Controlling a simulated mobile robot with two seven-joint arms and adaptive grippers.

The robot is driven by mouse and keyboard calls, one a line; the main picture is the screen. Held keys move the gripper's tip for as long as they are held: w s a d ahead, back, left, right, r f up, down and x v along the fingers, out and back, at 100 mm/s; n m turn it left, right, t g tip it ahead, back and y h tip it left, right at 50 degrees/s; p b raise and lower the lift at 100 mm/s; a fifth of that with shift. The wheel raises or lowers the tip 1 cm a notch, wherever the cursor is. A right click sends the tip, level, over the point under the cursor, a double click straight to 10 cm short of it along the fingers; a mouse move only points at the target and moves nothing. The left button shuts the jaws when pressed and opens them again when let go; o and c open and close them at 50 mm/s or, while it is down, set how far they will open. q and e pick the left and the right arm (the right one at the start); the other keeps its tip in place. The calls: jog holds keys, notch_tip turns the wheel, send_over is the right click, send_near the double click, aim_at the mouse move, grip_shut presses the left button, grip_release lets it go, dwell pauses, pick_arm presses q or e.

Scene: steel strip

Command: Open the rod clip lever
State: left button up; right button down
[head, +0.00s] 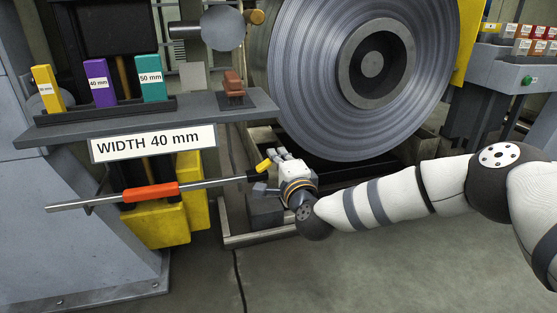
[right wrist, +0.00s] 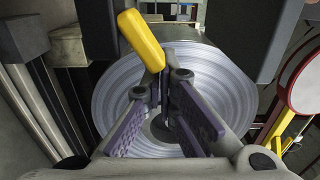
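A steel rod (head: 100,197) with an orange grip (head: 150,192) lies nearly level below the shelf. At its right end is a dark clip (head: 257,177) with a short yellow lever (head: 264,165). In the right wrist view the yellow lever (right wrist: 141,40) slants across the upper middle, its lower end close to the fingertips. My right gripper (head: 274,158) is just right of the lever. In the wrist view its purple-padded fingers (right wrist: 167,85) are apart with nothing visibly held between them. I cannot tell whether a fingertip touches the lever. My left gripper is not in view.
A big steel coil (head: 300,70) stands behind the gripper. The grey shelf (head: 200,111) above the rod carries yellow, purple and teal blocks and a brown piece (head: 233,84); a "WIDTH 40 mm" sign (head: 150,143) hangs from it. Open floor (head: 300,270) lies in front.

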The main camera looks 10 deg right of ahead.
jog(key=shift+s+a+r, duration=0.1)
jog(key=shift+a+r, duration=0.05)
jog(key=shift+a, duration=1.4)
jog(key=shift+s+a, duration=0.1)
jog(key=shift+a, duration=0.4)
jog(key=d, duration=0.4)
jog(key=shift+w+d+r, duration=0.1)
jog(key=shift+w+r, duration=0.05)
jog(key=shift+w, duration=0.05)
